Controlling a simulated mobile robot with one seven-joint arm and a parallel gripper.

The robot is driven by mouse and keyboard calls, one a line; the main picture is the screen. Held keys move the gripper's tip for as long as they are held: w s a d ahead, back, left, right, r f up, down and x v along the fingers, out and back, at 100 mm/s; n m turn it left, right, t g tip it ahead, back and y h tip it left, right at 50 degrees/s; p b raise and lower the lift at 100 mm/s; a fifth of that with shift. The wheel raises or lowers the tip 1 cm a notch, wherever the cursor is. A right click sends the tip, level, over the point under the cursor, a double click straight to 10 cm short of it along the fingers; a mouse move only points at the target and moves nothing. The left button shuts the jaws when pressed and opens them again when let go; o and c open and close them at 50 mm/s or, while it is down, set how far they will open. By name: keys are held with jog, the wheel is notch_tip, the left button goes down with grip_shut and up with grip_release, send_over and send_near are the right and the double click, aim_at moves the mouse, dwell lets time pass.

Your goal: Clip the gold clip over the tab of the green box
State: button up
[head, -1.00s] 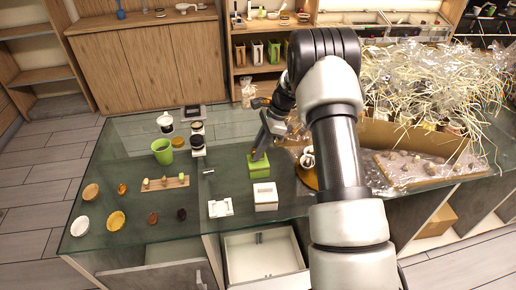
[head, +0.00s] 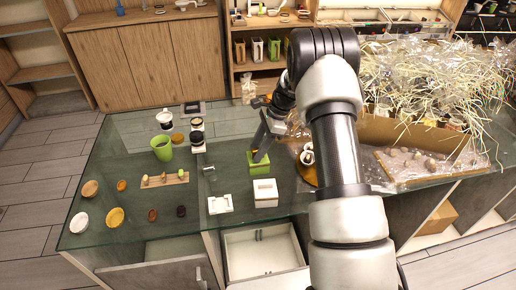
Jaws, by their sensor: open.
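The green box (head: 259,168) stands on the glass counter, left of my forearm. My gripper (head: 260,155) points down at its top, with the fingertips at or just above the box; I cannot tell if they touch it. The fingers hide part of the box top, and its tab cannot be made out. The jaws are open. I cannot pick out a gold clip; it may be hidden by the gripper or too small to see. A small grey metal piece (head: 209,169) lies on the glass left of the box.
A white box (head: 265,194) and a white tray-like piece (head: 220,205) stand in front of the green box. A green cup (head: 162,149), a wooden board (head: 165,180) and small bowls are at left. A crate of wrapped hampers (head: 402,134) fills the right. An open drawer (head: 262,262) juts out in front.

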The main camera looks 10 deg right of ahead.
jog(key=v, duration=1.7)
jog(key=shift+r+p, duration=0.25)
jog(key=shift+p, duration=0.1)
jog(key=shift+r, duration=0.1)
jog(key=s+a+r+n+t+h+p, duration=0.1)
jog(key=s+a+r+n, duration=0.1)
jog(key=s+r+n, duration=0.4)
jog(key=s+a+r+n+t+h+p, duration=0.1)
jog(key=s+a+r+p, duration=0.15)
jog(key=s+r, duration=0.65)
jog(key=s+a+r+n+t+h+p, duration=0.1)
jog(key=s+r+n, duration=0.1)
jog(key=s+n, duration=0.3)
jog(key=s+a+r+n+t+h+p, duration=0.1)
jog(key=s+n, duration=0.5)
jog(key=s, duration=0.8)
jog(key=shift+r+t+h, duration=0.3)
jog(key=shift+r+t, duration=0.4)
jog(key=shift+t, duration=0.1)
jog(key=shift+a, duration=0.1)
